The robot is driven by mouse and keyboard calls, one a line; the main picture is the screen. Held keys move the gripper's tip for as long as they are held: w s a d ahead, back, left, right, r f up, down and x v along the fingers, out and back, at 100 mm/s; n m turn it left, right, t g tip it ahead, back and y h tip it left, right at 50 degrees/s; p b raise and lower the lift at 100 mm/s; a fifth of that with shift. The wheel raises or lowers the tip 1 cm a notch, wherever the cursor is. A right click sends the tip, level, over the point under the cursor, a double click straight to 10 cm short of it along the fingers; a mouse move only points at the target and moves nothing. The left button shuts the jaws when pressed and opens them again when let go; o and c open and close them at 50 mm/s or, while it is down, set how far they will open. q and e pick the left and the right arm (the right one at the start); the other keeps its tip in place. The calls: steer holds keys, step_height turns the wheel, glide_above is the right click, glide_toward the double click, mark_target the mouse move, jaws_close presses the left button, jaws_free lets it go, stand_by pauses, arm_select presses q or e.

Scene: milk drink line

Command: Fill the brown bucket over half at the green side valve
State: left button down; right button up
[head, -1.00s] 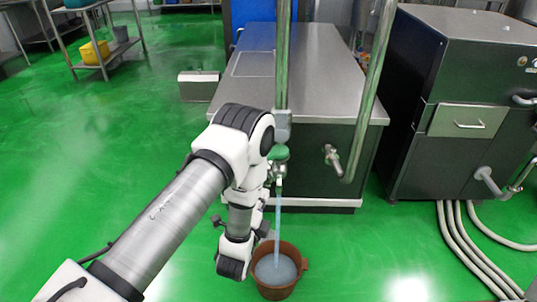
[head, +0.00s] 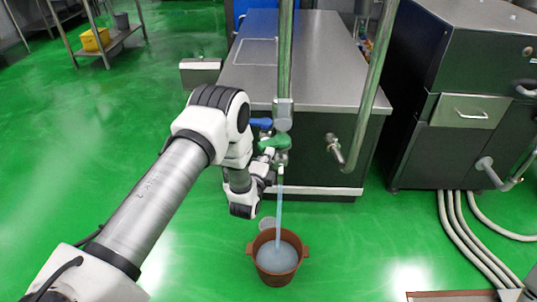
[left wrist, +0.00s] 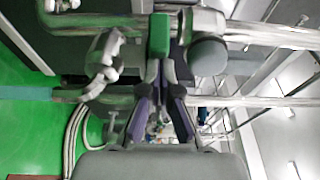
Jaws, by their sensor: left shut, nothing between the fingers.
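The brown bucket (head: 276,280) stands upright on the floor below the green side valve (head: 274,143). A pale bluish stream (head: 279,205) runs from the valve's spout down into it. Cloudy liquid (head: 277,257) lies inside, its surface below the rim; the exact depth is hard to judge. My left gripper (head: 268,158) is up beside the valve, just left of and below its green handle. In the left wrist view its fingers (left wrist: 160,72) are shut and empty, with the green handle (left wrist: 159,35) right at their tips; contact is unclear. My right gripper is out of view.
A blue handle (head: 261,123) sits just above the green one on the vertical pipe (head: 286,60). A steel-topped cabinet (head: 310,65) stands behind, with another pipe and tap (head: 335,148) to the right. Hoses (head: 465,235) lie at right. Floor left of the bucket is clear.

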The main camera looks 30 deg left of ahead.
mark_target(259, 146)
arm_select(q)
steer(key=shift+a, duration=0.15)
steer(key=shift+a+m+h, duration=0.2)
steer(key=shift+m+h, duration=0.2)
steer(key=shift+h, duration=0.2)
steer(key=h, duration=0.1)
steer(key=a+m+h, duration=0.1)
steer(key=a+m+h+p, duration=0.1)
steer(key=shift+w+a+h, duration=0.1)
steer(key=shift+w+h, duration=0.15)
steer(key=shift+h, duration=0.15)
steer(key=shift+w+a, duration=0.4)
steer(key=shift+a, duration=0.35)
steer(key=shift+w+a+r, duration=0.1)
